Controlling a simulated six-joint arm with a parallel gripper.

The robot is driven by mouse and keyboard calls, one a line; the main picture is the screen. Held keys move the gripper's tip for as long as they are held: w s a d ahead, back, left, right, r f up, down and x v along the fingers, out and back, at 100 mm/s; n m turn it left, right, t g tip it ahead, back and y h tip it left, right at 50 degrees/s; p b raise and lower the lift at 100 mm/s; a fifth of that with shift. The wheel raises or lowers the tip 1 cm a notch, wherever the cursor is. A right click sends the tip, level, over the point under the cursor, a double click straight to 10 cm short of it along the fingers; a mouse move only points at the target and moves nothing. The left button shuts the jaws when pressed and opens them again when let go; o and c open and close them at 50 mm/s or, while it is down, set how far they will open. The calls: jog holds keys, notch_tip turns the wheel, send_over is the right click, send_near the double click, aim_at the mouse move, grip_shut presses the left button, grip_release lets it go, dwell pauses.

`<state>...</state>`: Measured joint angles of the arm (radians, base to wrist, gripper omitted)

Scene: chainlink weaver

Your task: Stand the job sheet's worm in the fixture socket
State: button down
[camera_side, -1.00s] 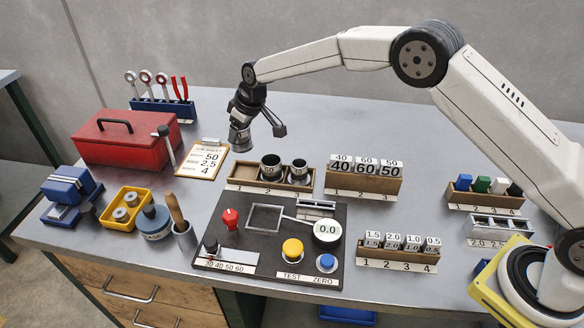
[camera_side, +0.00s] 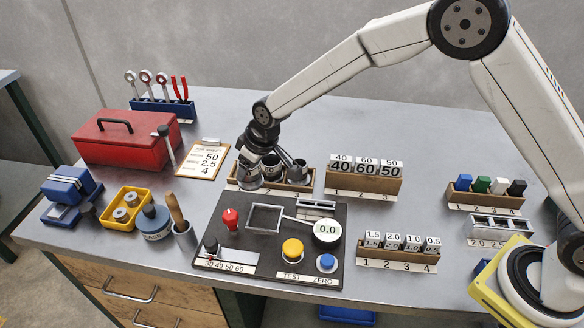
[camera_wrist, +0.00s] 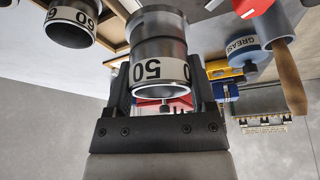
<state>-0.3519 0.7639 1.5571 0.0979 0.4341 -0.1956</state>
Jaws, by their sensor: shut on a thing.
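My gripper (camera_side: 256,160) is shut on a grey metal cylinder (camera_side: 249,178). The wrist view shows the cylinder (camera_wrist: 158,50) between my fingers, with a white band reading 50. A square metal frame (camera_side: 265,205) lies on the board, in front of and below the cylinder. I cannot tell which part is the socket. The job sheet (camera_side: 203,160) on its clipboard reads 50, 2.5, 4. Another cylinder, marked 60 (camera_wrist: 74,18), shows at the wrist view's upper left.
The wooden tray (camera_side: 308,182) is partly hidden by my gripper. The board carries a red knob (camera_side: 230,219), a yellow button (camera_side: 292,250), a blue button (camera_side: 326,262) and a dial reading 0.0 (camera_side: 327,231). A mallet cup (camera_side: 184,238) stands left of the board.

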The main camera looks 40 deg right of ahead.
jog(key=s, duration=0.6)
jog(key=shift+s+a+f, duration=0.15)
jog(key=shift+a+f, duration=0.15)
jog(key=shift+f, duration=0.1)
jog(key=shift+f, duration=0.15)
jog(key=shift+f, duration=2.7)
grip_release()
jog(key=v, duration=0.7)
jog(key=shift+s+r, duration=0.15)
jog(key=shift+r, duration=0.2)
jog(key=shift+d, duration=0.1)
